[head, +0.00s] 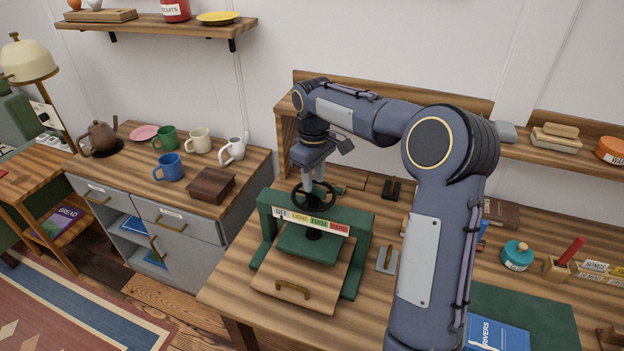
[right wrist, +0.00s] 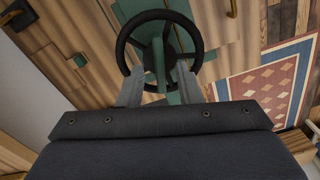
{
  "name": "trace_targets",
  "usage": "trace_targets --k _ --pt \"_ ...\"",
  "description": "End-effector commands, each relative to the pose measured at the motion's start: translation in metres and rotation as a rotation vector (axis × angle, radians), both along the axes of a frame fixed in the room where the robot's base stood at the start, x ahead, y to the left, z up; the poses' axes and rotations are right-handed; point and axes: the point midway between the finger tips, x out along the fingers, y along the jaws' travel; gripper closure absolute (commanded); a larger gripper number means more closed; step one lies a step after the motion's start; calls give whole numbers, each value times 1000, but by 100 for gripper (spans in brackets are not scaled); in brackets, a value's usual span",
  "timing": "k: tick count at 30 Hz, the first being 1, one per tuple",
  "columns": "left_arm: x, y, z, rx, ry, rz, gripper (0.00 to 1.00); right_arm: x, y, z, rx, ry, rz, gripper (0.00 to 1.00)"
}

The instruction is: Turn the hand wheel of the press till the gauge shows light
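The green press (head: 361,225) stands on the wooden bench, with a dark hand wheel (head: 298,197) on top. Its gauge strip (head: 310,222) reads OFF, LIGHT, FIRM and HARD; a small dark mark seems to sit near OFF, too small to be sure. My right gripper (head: 320,183) reaches down to the wheel from above. In the right wrist view the two fingers (right wrist: 160,80) are apart at the near part of the wheel (right wrist: 125,42); I cannot tell whether they touch it. My left gripper is not in view.
A wooden board (head: 315,295) with a brass handle lies under the press plate. A small metal plate with a handle (head: 387,260) lies right of the press. A teal round container (head: 516,256) and a blue book (head: 497,335) are further right. My right arm covers part of the bench.

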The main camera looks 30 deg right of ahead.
Motion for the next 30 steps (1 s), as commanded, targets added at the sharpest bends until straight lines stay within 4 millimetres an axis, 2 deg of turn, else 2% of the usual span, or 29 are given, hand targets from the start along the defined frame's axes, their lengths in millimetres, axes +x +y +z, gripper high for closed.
trace_targets --k 4,12,20,30 --pt "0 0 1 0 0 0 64 0 0 -10 0 -1 -1 68" --pt "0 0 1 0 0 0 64 0 0 -12 1 -2 -1 68" --pt "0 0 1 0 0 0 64 0 0 -12 1 -2 -1 100" --pt "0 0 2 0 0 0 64 0 0 -12 -1 -1 -26 100"
